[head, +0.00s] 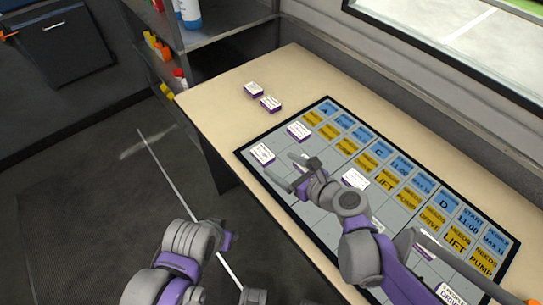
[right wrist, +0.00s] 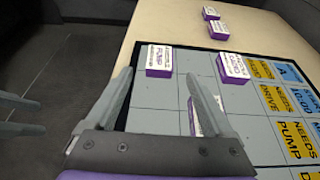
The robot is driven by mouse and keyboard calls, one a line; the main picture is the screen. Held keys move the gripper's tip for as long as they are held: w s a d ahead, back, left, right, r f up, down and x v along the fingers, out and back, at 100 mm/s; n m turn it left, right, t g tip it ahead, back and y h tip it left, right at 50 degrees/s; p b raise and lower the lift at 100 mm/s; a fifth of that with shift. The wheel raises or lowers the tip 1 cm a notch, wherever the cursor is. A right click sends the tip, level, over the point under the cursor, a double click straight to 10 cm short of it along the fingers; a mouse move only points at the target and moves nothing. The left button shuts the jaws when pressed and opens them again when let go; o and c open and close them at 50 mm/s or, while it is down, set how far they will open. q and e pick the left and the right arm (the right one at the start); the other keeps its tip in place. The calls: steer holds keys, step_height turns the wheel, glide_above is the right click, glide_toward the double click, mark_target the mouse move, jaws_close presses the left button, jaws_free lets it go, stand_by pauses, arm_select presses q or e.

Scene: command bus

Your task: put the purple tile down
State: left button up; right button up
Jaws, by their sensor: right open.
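Several purple tiles with white printed tops lie on the gridded board (head: 325,200). One tile (head: 262,153) is at the board's far left corner and another (head: 299,130) beside it. A third tile (head: 355,178) lies behind my right wrist. My right gripper (head: 290,172) is open over the near left part of the board, with nothing held between its fingers. In the right wrist view, a tile (right wrist: 203,115) lies partly hidden by the right finger. My left arm shows low in the head view; its jaws are not clear.
Two more tiles (head: 254,89) (head: 270,103) lie on the bare tan tabletop (head: 225,105) beyond the board. Blue and yellow label cells (head: 400,165) line the board's far side. A shelf (head: 215,35) stands beyond the table. Several board cells are empty.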

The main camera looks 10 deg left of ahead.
steer(key=shift+v, duration=1.9)
